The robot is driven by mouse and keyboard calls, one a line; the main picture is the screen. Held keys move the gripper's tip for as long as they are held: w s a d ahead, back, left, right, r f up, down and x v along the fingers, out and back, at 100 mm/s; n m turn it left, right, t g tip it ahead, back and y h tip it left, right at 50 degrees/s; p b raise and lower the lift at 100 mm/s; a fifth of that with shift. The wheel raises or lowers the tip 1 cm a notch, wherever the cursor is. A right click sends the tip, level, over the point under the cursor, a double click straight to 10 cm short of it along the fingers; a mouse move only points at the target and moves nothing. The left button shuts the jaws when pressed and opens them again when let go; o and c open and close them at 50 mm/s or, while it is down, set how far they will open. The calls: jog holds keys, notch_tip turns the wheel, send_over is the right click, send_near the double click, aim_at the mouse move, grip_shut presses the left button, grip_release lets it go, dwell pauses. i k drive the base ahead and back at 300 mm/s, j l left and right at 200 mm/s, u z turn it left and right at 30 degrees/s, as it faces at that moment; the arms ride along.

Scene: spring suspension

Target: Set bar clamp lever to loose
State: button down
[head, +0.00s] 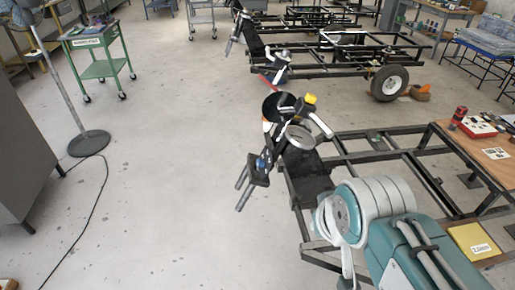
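The near black steel frame (366,140) carries an assembly at its left end. It includes a dark round part (279,108), a yellow piece (310,99), a silver disc-like part (299,137) and a black bracket with two prongs (246,185). I cannot tell which part, if any, is the bar clamp, and no lever position can be read. Large teal and white rounded parts fill the lower right and cover part of the frame; they look like my own arm. I cannot make out my gripper in this view.
A wooden bench (478,149) with a red tool case (474,125) stands at the right. A yellow labelled bin (474,242) sits below it. A second frame with a wheel (389,83) is behind. A green cart (97,67) and a stand (89,143) are left. The floor between is clear.

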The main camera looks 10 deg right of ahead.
aim_at(262, 77)
jog(key=z, duration=0.2)
jog(key=j+z, duration=0.7)
jog(key=k+j+z, duration=0.15)
jog(key=j+z, duration=0.2)
jog(key=k+j, duration=0.15)
jog(key=j, duration=0.25)
jog(key=k+j+z, duration=0.1)
jog(key=j, duration=0.35)
jog(key=k+j, duration=0.25)
jog(key=j, duration=0.15)
jog(key=k+j+z, duration=0.1)
jog(key=j, duration=0.3)
jog(key=k+j, duration=0.25)
jog(key=j, duration=0.15)
jog(key=i+l+u, duration=0.25)
jog(key=i+l, duration=0.35)
jog(key=i, duration=0.15)
